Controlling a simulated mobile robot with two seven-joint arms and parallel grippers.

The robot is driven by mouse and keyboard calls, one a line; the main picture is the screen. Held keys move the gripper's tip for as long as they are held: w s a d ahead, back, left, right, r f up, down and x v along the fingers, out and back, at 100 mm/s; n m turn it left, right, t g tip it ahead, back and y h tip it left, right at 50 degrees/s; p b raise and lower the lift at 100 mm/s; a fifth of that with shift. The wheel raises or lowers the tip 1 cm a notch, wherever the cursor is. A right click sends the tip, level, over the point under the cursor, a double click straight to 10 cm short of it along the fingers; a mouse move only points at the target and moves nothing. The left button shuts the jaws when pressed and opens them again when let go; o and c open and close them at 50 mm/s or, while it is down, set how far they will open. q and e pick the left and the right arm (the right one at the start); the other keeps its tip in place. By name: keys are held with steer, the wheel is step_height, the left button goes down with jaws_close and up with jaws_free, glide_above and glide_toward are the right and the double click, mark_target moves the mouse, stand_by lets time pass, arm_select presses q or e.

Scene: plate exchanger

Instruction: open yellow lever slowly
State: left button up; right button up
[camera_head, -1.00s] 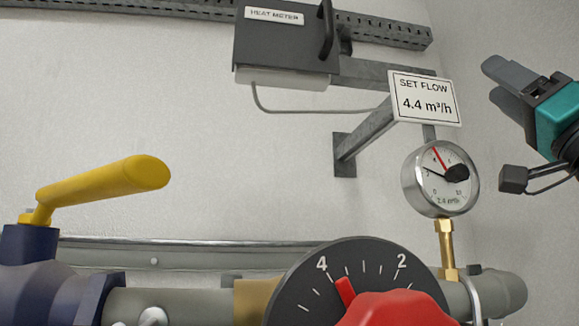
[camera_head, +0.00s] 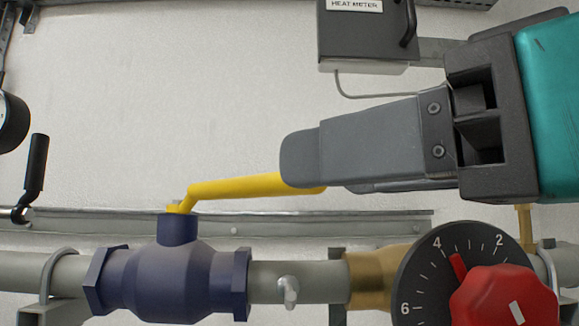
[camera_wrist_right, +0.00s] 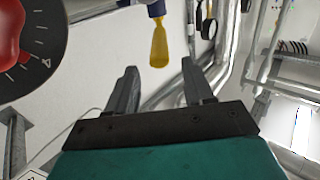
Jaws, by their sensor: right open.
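The yellow lever (camera_head: 236,187) sits on top of a dark blue ball valve (camera_head: 180,278) and points right, tilted slightly upward, in the head view. My right gripper (camera_head: 292,165) comes in from the right, and its grey fingers overlap the lever's free end, hiding the tip. In the right wrist view the lever (camera_wrist_right: 159,45) hangs from the blue valve body, beyond and between the two fingers of my right gripper (camera_wrist_right: 158,82). The fingers are apart with nothing held between them. Whether a finger touches the lever cannot be told. My left gripper is not in view.
A red knob (camera_head: 503,296) with a black numbered dial (camera_head: 425,270) stands below my right gripper. The heat meter box (camera_head: 366,35) is on the wall above. A black-handled lever (camera_head: 36,165) is at the far left. The wall above the yellow lever is clear.

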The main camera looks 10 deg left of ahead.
mark_target(271, 173)
steer(key=x, duration=0.7)
jaws_close()
stand_by(0.4)
